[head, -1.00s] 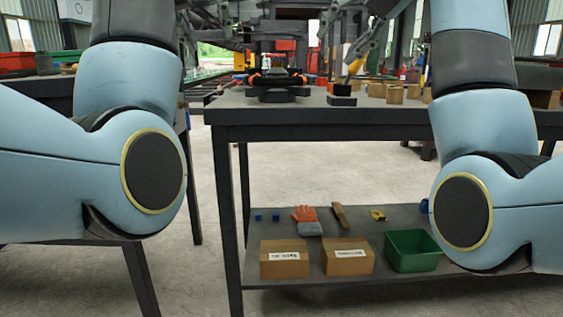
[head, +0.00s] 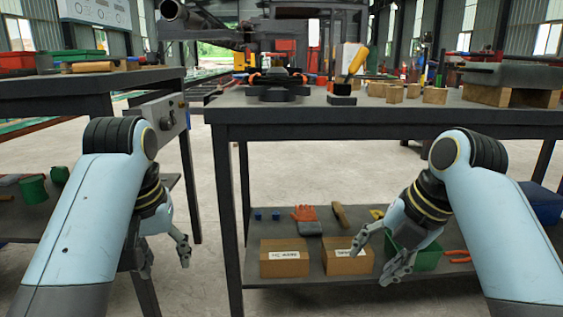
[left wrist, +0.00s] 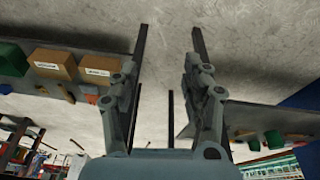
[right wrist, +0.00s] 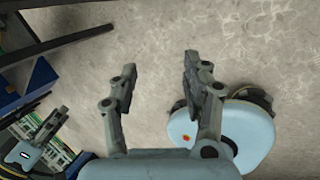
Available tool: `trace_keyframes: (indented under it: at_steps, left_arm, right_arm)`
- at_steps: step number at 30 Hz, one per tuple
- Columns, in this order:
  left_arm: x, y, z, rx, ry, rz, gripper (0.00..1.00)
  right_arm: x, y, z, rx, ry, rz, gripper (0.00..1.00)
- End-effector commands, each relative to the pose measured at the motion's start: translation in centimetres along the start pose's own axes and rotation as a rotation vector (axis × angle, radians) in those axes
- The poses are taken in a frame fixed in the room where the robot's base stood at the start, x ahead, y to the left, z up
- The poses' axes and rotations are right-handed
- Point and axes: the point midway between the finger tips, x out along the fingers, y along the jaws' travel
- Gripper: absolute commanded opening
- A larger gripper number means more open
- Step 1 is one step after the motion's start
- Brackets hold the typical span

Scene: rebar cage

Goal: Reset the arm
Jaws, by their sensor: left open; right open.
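In the head view my left gripper (head: 168,256) hangs low on the left, in the gap between the two workbenches, its fingers apart and empty. It is also open in the left wrist view (left wrist: 160,70), with grey floor between the fingers. My right gripper (head: 372,266) is lower right, in front of the middle bench's lower shelf, and overlaps a cardboard box and a green bin in the picture. It is open and empty in the right wrist view (right wrist: 160,65), over bare floor. Both arms are bent, with forearms angled down.
The middle workbench (head: 350,132) carries a black-and-orange tool (head: 278,84) and several wooden blocks (head: 395,93). Its shelf holds two cardboard boxes (head: 284,262), a green bin (head: 427,262) and a glove (head: 305,214). A second bench (head: 110,84) stands left. Floor between benches is clear.

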Motion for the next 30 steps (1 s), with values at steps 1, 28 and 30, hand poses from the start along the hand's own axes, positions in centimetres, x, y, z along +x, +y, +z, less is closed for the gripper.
trace_keyframes:
  at_steps: [1,28,30]
  left_arm:
    - [2.8,-1.7,3.7,0.005,-0.055,-0.026,0.48]
    - [11.5,-14.5,34.7,0.252,-0.117,-0.054,0.48]
    - [11.5,-14.3,34.3,0.258,-0.097,-0.049,0.48]
  right_arm:
    - [2.0,-3.5,-2.5,0.086,0.031,-0.051,0.48]
    - [4.1,-32.3,-23.9,2.296,-0.492,-0.176,0.48]
    - [4.2,-32.1,-23.6,2.415,-0.512,-0.126,0.48]
